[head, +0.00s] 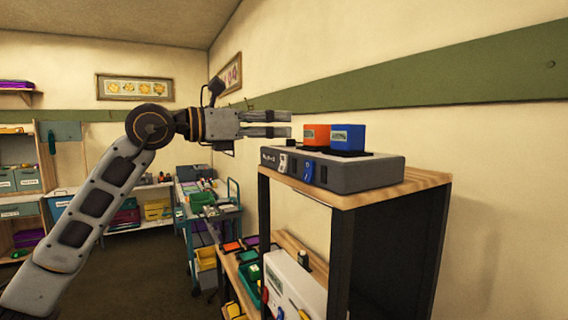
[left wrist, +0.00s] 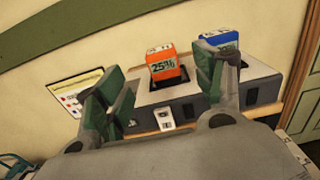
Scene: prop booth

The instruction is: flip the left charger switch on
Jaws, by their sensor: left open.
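The grey charger (head: 345,172) stands on the wooden shelf top, with an orange battery (head: 316,135) and a blue battery (head: 347,138) on it. Its front has a white switch plate (head: 283,163) at left and a blue one (head: 308,171) to its right. I cannot tell which way either switch is set. My left gripper (head: 289,124) is open and empty, above the charger's left end and apart from it. In the left wrist view its fingers (left wrist: 165,95) frame the orange battery (left wrist: 167,68) and the white plate (left wrist: 165,118); the right finger partly covers the charger. My right gripper is out of view.
The shelf unit (head: 420,182) stands near the wall on the right. Below is a lower shelf with a white box (head: 295,285). A cart (head: 207,212) with bins stands behind. A notice (left wrist: 78,92) shows left of the charger.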

